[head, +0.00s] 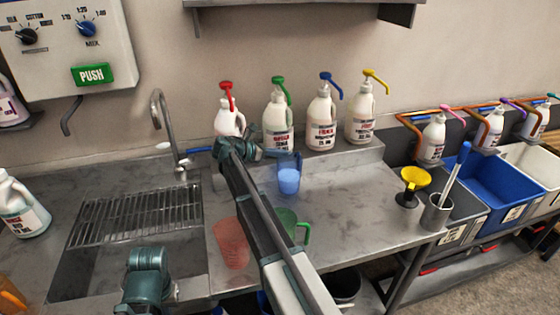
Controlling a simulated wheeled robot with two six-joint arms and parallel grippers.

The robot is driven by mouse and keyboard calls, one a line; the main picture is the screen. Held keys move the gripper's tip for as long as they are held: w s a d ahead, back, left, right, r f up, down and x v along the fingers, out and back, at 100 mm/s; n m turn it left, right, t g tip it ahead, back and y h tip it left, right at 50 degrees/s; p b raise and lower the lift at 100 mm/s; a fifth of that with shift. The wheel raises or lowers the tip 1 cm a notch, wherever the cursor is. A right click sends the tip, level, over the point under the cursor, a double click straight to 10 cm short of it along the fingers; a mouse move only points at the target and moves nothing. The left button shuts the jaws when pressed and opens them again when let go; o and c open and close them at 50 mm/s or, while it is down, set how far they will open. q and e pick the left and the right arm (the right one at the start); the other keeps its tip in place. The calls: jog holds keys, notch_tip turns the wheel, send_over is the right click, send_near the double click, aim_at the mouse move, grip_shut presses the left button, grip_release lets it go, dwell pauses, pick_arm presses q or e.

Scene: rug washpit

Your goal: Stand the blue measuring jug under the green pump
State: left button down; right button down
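The blue measuring jug (289,182) is see-through and upright, in front of the white bottle with the green pump (278,122). I cannot tell whether its base rests on the steel counter. The green pump head (278,81) is above and behind the jug. My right gripper (284,155) is at the jug's rim on its left and far side. Its fingers are small and partly hidden, so I cannot tell whether they are shut on the jug. Of my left arm only a teal joint shows at the bottom left; its fingers do not show.
Bottles with red (228,118), blue (322,118) and yellow (361,118) pumps share the raised ledge. A red jug (231,244) and a green jug (287,224) stand nearer, beside my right arm. A sink grate (135,215) is left; a yellow funnel (414,178) is right.

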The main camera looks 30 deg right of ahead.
jog(key=shift+f, duration=0.55)
pick_arm(q)
jog(key=shift+f, duration=0.45)
pick_arm(e)
jog(key=shift+r, duration=0.15)
pick_arm(q)
jog(key=shift+f, duration=0.1)
pick_arm(e)
jog(key=c, duration=1.1)
grip_release()
jog(key=shift+o, duration=0.2)
